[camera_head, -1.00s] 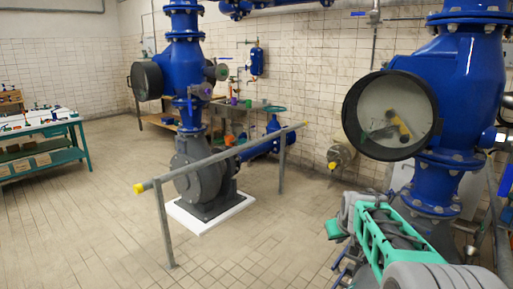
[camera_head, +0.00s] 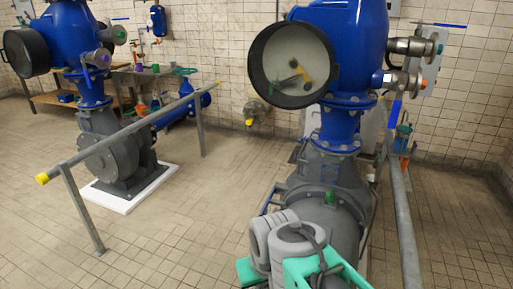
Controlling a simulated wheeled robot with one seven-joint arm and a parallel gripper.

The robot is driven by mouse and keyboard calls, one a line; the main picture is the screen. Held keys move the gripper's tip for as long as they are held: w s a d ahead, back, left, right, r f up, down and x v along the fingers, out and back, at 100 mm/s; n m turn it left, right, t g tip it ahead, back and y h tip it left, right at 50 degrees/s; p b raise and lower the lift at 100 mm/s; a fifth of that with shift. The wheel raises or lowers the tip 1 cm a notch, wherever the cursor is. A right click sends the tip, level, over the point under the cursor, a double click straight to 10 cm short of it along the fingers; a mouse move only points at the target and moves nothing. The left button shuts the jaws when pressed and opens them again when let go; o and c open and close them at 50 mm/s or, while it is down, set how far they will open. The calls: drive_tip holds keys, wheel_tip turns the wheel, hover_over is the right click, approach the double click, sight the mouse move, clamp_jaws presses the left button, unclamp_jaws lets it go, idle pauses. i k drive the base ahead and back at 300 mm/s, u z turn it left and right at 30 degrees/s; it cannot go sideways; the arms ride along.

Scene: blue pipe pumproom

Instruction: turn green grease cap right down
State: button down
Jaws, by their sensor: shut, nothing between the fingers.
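A small green cap (camera_head: 330,198) stands on top of the grey pump housing (camera_head: 318,175) at the lower middle right, below the large blue pipe body. It looks like the green grease cap, but it is too small to tell its turn. My folded arm, grey and teal, covers the bottom of the picture just in front of the pump. My gripper's fingertips are not in view, so its place relative to the cap cannot be told.
A grey handrail (camera_head: 403,215) runs close to the pump's right side. Another handrail (camera_head: 130,138) with a yellow end stands at left before a second pump (camera_head: 115,155) on a white plinth. Tiled floor (camera_head: 190,240) is clear between them, and also at right.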

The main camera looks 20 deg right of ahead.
sight(331, 197)
drive_tip(key=k, duration=1)
drive_tip(key=z, duration=2.45)
drive_tip(key=i, duration=2.9)
drive_tip(key=u, duration=1.35)
drive_tip(key=i, duration=0.8)
drive_tip(key=u, duration=0.5)
